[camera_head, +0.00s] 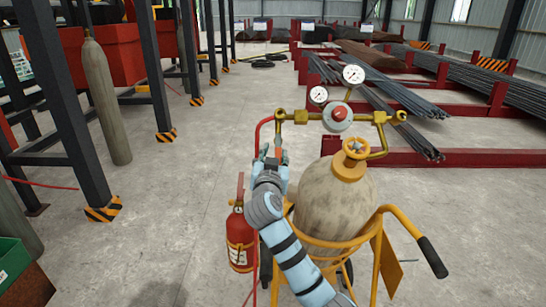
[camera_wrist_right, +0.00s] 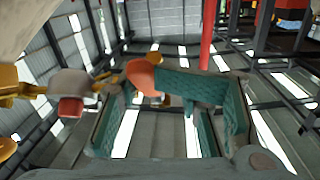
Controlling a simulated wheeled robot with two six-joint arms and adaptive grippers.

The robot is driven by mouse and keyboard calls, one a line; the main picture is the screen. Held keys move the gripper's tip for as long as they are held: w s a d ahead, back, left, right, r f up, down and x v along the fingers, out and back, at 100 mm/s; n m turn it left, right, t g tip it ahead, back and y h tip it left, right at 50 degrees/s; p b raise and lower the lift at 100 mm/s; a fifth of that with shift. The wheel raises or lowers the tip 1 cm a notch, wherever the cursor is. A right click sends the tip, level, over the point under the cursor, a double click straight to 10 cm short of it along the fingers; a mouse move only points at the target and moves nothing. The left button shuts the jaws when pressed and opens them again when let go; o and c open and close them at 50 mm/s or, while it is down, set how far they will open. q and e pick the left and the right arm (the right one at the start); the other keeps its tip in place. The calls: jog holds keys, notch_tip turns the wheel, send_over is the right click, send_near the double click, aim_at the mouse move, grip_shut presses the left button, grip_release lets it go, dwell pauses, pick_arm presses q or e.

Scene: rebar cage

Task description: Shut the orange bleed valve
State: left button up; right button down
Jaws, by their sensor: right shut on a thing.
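The orange bleed valve (camera_wrist_right: 143,77) shows in the right wrist view as a rounded orange piece at the green-padded fingers of my right gripper (camera_wrist_right: 168,108). In the head view my right gripper (camera_head: 270,158) is left of the gas cylinder (camera_head: 335,205), below the brass fitting (camera_head: 280,116) at the left end of the pipework. It is shut on the orange valve, which it largely hides in the head view. I cannot tell how far the valve is turned. My left gripper is not in view.
The cylinder stands in a yellow cart (camera_head: 330,243) with a black-gripped handle (camera_head: 433,258). Above it are a yellow handwheel (camera_head: 356,150), a red-knobbed regulator (camera_head: 338,114) and two gauges (camera_head: 353,75). A red extinguisher (camera_head: 240,242) hangs left of my arm.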

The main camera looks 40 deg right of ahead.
dwell(0.8)
jog(key=c, duration=1.6)
grip_release()
jog(key=shift+o, duration=0.2)
jog(key=shift+s+d, duration=0.1)
jog(key=shift+s, duration=0.05)
